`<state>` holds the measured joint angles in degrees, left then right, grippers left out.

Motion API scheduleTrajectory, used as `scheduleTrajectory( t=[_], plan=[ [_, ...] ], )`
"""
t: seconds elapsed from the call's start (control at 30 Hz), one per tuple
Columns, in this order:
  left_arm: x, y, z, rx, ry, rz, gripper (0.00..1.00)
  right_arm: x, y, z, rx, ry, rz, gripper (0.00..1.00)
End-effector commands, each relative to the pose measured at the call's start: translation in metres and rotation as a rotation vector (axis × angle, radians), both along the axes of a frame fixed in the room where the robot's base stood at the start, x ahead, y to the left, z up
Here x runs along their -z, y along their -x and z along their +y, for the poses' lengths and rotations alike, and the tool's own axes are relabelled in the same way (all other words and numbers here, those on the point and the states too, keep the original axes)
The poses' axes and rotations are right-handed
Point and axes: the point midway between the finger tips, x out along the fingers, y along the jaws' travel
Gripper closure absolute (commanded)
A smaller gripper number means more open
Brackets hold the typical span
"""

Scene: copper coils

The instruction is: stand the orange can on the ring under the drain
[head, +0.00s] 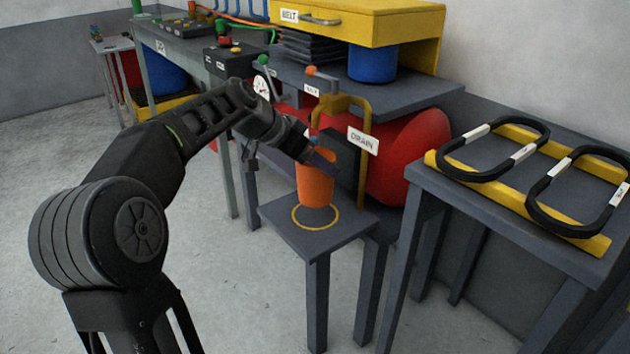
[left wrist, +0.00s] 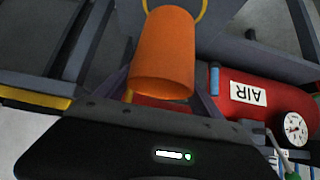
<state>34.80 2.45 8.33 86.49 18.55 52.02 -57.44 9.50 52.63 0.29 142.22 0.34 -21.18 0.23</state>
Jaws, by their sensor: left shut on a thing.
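The orange can (head: 314,186) is upright or nearly so in the head view, in front of the drain sign (head: 362,140). My left gripper (head: 318,160) comes in from the left and is shut on the can near its upper part. In the left wrist view the can (left wrist: 163,55) sits between the fingers. The yellow ring (head: 299,222) is painted on a small grey stand; the can's lower end covers its far part in the head view. Part of the ring (left wrist: 205,10) shows beyond the can in the left wrist view. The can's underside is hidden, so I cannot tell whether it touches the stand. My right gripper is out of view.
A yellow drain pipe (head: 366,150) rises behind the can, close to it. A red tank (head: 420,140) lies behind. The AIR tank (left wrist: 250,90) shows in the left wrist view. A table (head: 430,185) with black coil loops stands at the right.

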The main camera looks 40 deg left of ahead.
Motion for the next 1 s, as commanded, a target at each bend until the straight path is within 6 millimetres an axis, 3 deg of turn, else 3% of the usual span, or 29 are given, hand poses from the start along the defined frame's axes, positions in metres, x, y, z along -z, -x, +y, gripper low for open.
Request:
scheduleTrajectory(
  t=[0.13, 0.4, 0.8, 0.83, 1.0],
  plan=[
    [0.010, 0.000, 0.000, 0.001, 0.001, 0.000, 0.92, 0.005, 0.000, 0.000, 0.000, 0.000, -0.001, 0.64],
    [0.049, 0.000, 0.000, -0.001, 0.001, 0.000, 0.92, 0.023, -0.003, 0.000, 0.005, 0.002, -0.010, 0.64],
    [0.053, 0.000, 0.000, 0.000, 0.000, -0.001, 0.92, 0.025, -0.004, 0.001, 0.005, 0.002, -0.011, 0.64],
    [0.053, 0.000, 0.000, 0.000, 0.000, 0.000, 0.22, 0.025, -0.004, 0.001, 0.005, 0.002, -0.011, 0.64],
    [0.052, 0.000, 0.000, 0.000, 0.000, 0.000, 0.08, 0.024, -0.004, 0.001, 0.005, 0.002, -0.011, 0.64]
  ],
)
